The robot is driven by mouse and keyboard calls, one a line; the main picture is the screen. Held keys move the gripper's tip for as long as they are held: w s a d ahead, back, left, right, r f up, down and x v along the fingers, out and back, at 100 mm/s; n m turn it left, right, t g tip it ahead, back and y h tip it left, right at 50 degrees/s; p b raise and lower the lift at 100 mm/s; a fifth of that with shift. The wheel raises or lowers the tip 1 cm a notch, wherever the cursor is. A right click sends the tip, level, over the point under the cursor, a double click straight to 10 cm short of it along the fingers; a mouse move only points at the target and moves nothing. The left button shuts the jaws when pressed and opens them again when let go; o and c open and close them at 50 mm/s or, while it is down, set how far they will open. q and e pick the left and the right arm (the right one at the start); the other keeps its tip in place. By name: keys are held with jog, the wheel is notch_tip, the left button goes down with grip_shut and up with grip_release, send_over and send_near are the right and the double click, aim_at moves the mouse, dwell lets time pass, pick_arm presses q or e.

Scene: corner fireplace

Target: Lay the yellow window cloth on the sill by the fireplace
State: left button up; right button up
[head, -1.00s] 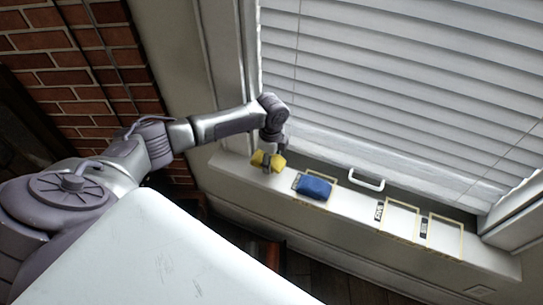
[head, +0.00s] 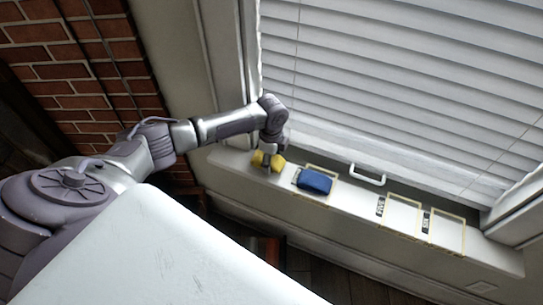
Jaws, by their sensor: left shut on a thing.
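The yellow window cloth (head: 277,163) is at the left end of the white sill (head: 347,197), close to the brick wall. My left gripper (head: 268,162) is shut on the cloth from above and hides part of its middle. The cloth is at or very near the sill's surface; I cannot tell whether it touches. My right gripper is not in view.
A white handle (head: 368,174) and blinds (head: 400,80) stand behind.

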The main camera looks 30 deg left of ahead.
pick_arm(q)
jog(key=shift+f+b, duration=0.3)
jog(key=shift+f, duration=0.3)
jog(key=o, duration=1.1)
jog(key=shift+r, duration=0.15)
notch_tip(320, 180, up, 12)
jog(key=shift+f, duration=0.15)
